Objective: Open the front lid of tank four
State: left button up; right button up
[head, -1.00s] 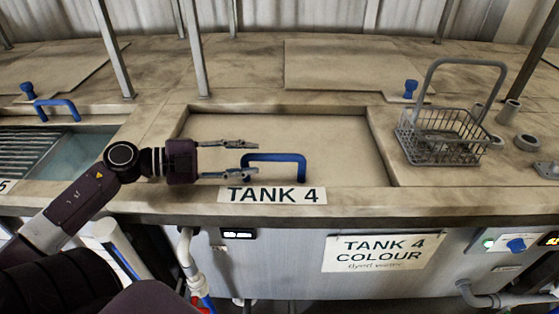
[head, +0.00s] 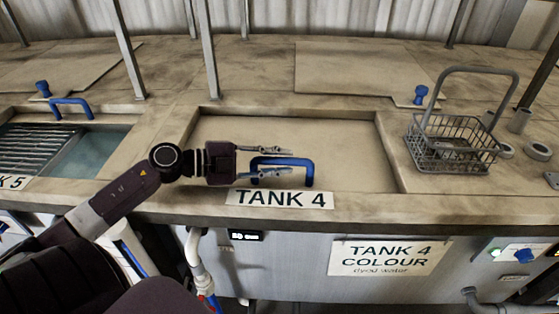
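The front lid of tank four (head: 300,140) is a flat beige panel lying shut in its recess, behind the label "TANK 4" (head: 279,199). Its blue bar handle (head: 284,161) stands near the lid's front edge. My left gripper (head: 282,160) comes in from the left, with one finger behind and one in front of the handle's left part. The fingers look apart, with a gap between them. I cannot tell whether either finger touches the handle. My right gripper is not in the view.
A grey wire basket (head: 452,152) with a tall handle stands right of the lid. A rear lid (head: 362,72) with a blue knob (head: 421,94) lies behind. Tank five's opening (head: 88,155) is uncovered at left. Upright metal posts (head: 208,50) rise behind the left gripper.

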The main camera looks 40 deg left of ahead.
pick_arm(q)
grip_shut()
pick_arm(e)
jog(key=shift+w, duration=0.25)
